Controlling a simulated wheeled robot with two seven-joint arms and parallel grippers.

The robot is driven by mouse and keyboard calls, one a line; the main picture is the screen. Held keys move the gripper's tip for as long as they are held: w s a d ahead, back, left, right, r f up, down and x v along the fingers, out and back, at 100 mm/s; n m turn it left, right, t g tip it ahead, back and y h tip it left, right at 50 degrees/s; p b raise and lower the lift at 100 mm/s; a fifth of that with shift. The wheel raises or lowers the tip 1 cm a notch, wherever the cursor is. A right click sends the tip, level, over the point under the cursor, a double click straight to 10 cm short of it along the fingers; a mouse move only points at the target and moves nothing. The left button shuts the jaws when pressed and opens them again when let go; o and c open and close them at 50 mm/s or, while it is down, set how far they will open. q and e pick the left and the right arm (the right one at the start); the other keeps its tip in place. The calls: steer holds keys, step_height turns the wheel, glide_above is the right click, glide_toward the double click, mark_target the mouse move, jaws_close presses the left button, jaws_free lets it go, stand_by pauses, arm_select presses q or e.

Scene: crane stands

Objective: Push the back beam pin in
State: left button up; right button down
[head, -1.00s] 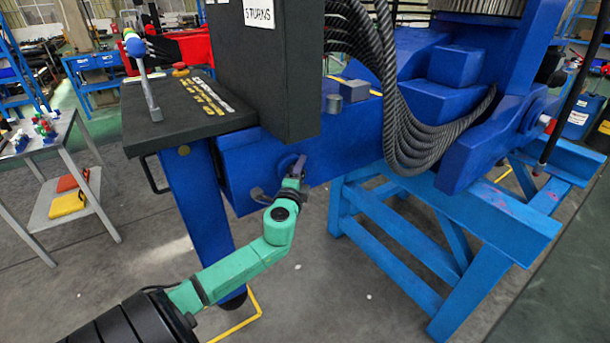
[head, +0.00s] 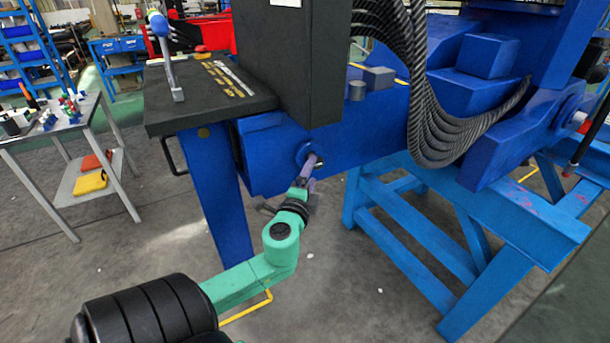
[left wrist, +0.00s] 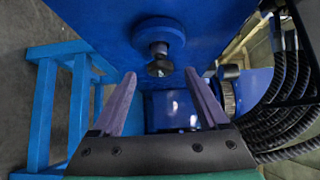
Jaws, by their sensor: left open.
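The back beam pin (left wrist: 159,66) shows in the left wrist view as a dark round knob on a short shaft, standing out of a round blue boss (left wrist: 157,36) on the blue beam (head: 345,135). In the head view the boss (head: 304,152) is partly hidden by my left gripper (head: 313,172). The two purple fingers of my left gripper (left wrist: 157,88) are open and empty in the wrist view, with the pin between and beyond their tips. I cannot tell whether the fingers touch the boss. My right gripper is not in view.
A dark cabinet (head: 290,70) and a black worktop (head: 215,95) stand above and left of the beam. Black hoses (head: 440,130) hang at the right. A light blue stand (head: 400,250) stands below them.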

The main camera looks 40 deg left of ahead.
arm_select(q)
steer(key=b+v, duration=0.1)
steer(key=v, duration=0.4)
steer(key=shift+s+d, duration=0.2)
steer(key=shift+s, duration=0.15)
steer(key=s+a+f+n+g+h, duration=0.1)
steer(key=s+f+n+g+h, duration=0.2)
steer(key=f, duration=1.4)
steer(key=s+a+f+n+g+h, duration=0.15)
steer(key=f+g, duration=0.35)
steer(key=f, duration=1.2)
steer(key=s+d+f+n+g+h, duration=0.2)
steer(key=s+d+f, duration=0.4)
steer(key=s+f, duration=0.6)
steer(key=s+d+f+n+g+h, duration=0.2)
steer(key=s+d+f, duration=0.5)
steer(key=s+f, duration=0.6)
steer(key=s+n+g, duration=0.1)
steer(key=g, duration=0.1)
steer(key=shift+d+g, duration=0.2)
steer(key=shift+g, duration=0.2)
